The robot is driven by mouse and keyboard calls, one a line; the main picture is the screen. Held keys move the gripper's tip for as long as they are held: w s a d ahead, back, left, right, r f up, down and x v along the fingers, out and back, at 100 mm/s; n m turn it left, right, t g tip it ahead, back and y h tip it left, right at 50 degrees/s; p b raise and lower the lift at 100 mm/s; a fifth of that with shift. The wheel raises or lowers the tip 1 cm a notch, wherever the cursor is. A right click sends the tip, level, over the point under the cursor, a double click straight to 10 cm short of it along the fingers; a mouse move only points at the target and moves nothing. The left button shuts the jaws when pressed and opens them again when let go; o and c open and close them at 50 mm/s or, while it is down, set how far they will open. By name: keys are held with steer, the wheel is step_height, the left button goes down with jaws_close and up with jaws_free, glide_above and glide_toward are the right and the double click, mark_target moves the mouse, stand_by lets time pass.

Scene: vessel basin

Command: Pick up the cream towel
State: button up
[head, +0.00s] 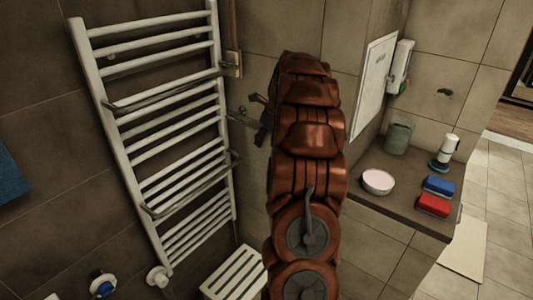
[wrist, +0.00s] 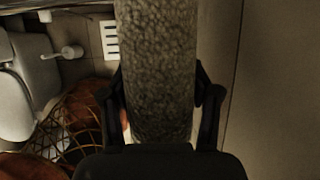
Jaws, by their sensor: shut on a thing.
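In the wrist view, a rough-textured, greyish-beige cloth roll (wrist: 157,50), which I take to be the cream towel in shade, runs from the top edge down between my fingers. My gripper (wrist: 160,95) is shut on it, one black finger against each side. The towel's upper end is out of frame, and its lower end is hidden behind the gripper body. In the head view, my gripper (head: 263,128) shows only as a small dark part left of my brown arm. The towel cannot be made out there; my arm covers that area.
A white towel rail (head: 165,130) stands against the wall at left. A white slatted stool (head: 235,272) is below it. A counter (head: 385,208) at right holds a pink-white bowl (head: 378,182), a bin (head: 398,136), a bottle (head: 445,152), a blue block (head: 439,186) and a red block (head: 433,205).

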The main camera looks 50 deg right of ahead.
jaws_close()
steer(key=shift+r+b, duration=0.1)
steer(key=shift+b, duration=0.3)
steer(key=r, duration=0.4)
steer(key=r+b, duration=0.1)
steer(key=r, duration=0.3)
steer(key=r+b, duration=0.1)
steer(key=r, duration=0.3)
steer(key=shift+s+a+r, duration=0.1)
steer(key=shift+a+r, duration=0.05)
steer(key=shift+a, duration=0.25)
steer(key=s+a+b, duration=0.1)
steer(key=s+b, duration=0.2)
steer(key=s, duration=1.1)
step_height(320, 180, up, 12)
steer(key=p, duration=0.8)
steer(key=shift+f, duration=0.25)
steer(key=shift+w, duration=0.1)
